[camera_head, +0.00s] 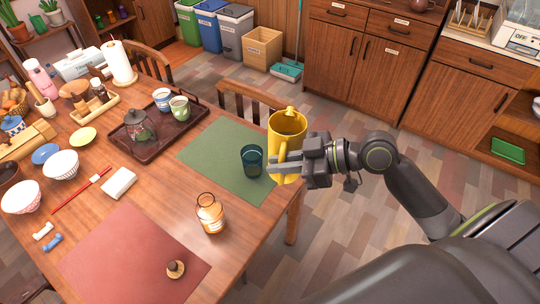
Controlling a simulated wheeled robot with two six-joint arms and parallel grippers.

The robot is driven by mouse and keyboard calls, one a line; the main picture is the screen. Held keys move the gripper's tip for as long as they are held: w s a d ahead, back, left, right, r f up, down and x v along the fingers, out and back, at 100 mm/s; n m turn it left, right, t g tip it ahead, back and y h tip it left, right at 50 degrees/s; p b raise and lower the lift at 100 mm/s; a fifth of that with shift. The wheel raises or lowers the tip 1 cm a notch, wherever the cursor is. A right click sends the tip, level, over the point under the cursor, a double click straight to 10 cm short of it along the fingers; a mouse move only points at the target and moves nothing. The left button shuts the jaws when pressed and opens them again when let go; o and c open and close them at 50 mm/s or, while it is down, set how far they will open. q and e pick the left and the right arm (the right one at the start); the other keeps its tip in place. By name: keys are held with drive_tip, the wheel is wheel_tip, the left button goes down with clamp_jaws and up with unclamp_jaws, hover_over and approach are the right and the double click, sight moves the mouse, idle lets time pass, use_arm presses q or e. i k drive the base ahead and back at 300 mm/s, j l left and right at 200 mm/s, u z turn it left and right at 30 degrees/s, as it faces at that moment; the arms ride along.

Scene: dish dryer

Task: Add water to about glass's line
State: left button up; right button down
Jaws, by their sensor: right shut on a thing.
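A dark teal glass (252,161) stands upright on the green placemat (222,150) near the table's right edge. A yellow pitcher (288,128) is held upright just right of the glass, at the table's edge. My right gripper (281,166) is shut on the pitcher, at its handle side. The pitcher looks raised, and a gap shows between it and the glass. The water level and any line on the glass are too small to make out. My left gripper is not in view.
A glass jar with orange contents (211,214) stands in front of the green placemat. A dark tray (150,150) with a teapot and two cups lies to the left. A red placemat (120,260) is at the front. A chair (245,98) stands behind the table.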

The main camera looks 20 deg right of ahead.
sight(251, 154)
drive_tip(key=z, duration=0.15)
drive_tip(key=u, duration=1.6)
drive_tip(key=k+l+u, duration=0.1)
drive_tip(key=k+u, duration=0.2)
drive_tip(key=k, duration=1.05)
